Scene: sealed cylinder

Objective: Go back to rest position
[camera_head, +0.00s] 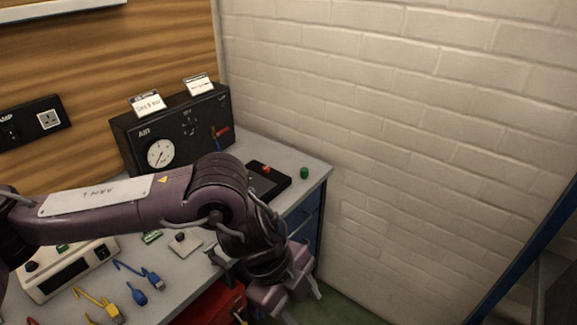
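My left arm comes in from the left, purple with a white label plate, and reaches across the bench to the right. My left gripper (300,296) hangs beyond the bench's front right edge, pointing down and to the right. Its two pale fingers look spread apart with nothing seen between them. The lower finger is partly cut off by the bottom edge of the view. My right gripper is not in view.
A black AIR box (178,128) with a gauge stands at the back of the bench (292,155). A dark tray (270,180) and green cap (304,172) lie right. Yellow cables (98,304) and blue connectors (140,284) lie in front. A brick wall (400,120) closes the right.

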